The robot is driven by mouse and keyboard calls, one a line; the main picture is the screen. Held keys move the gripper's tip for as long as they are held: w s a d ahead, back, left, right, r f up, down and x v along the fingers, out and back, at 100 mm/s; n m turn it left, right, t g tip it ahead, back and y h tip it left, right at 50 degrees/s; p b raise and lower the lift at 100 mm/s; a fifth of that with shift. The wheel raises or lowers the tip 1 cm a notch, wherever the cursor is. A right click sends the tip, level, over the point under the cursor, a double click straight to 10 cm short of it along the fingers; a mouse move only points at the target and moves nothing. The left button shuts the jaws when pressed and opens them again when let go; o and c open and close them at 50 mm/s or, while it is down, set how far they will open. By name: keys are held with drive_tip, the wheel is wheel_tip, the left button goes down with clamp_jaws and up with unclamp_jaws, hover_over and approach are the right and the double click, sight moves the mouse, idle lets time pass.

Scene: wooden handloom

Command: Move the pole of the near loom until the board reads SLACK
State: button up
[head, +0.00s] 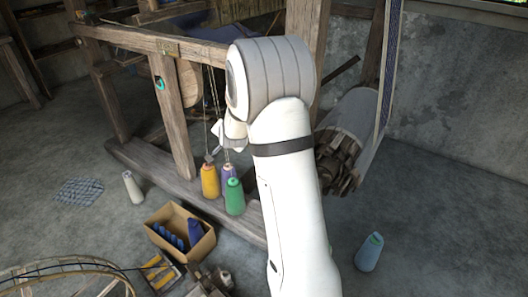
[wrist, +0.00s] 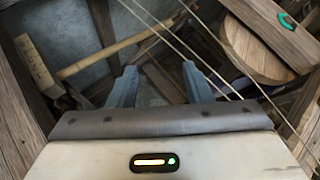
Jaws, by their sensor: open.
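My gripper (wrist: 160,86) is open, its two blue-grey fingers apart with nothing held between them. A light round wooden pole (wrist: 105,58) runs slantwise beyond the fingers in the wrist view, apart from them as far as I can tell. A pale wooden board (wrist: 35,65) with faint dark marks stands at the left of the wrist view; I cannot read it. In the head view my arm covers part of the near loom (head: 135,40), and my gripper is mostly hidden behind it. I cannot make out the pole there.
Thin cords (wrist: 180,45) cross close to the fingers. A wooden disc (wrist: 250,50) is at upper right. Yellow (head: 209,180), purple and green cones stand below the loom. A cardboard box (head: 180,232) sits in front. Floor at right is mostly clear around a pale blue cone (head: 369,253).

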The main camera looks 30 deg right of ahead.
drive_tip(key=w+d+f+m+t+h+b, duration=0.25)
drive_tip(key=w+d+f+m, duration=0.25)
drive_tip(key=d+f, duration=0.3)
drive_tip(key=w+d+f+m+t+h+b, duration=0.2)
drive_tip(key=w+d+f+m+h, duration=0.3)
drive_tip(key=f, duration=0.5)
drive_tip(key=s+d+f+m+t+h+b, duration=0.1)
drive_tip(key=s+d+f+m+h+b, duration=0.2)
drive_tip(key=d+f, duration=0.4)
drive_tip(key=b+x, duration=0.2)
drive_tip(key=x, duration=0.4)
drive_tip(key=shift+w+m, duration=0.3)
drive_tip(key=shift+w, duration=0.2)
drive_tip(key=shift+a, duration=0.1)
drive_tip(key=shift+c, duration=0.6)
clamp_jaws()
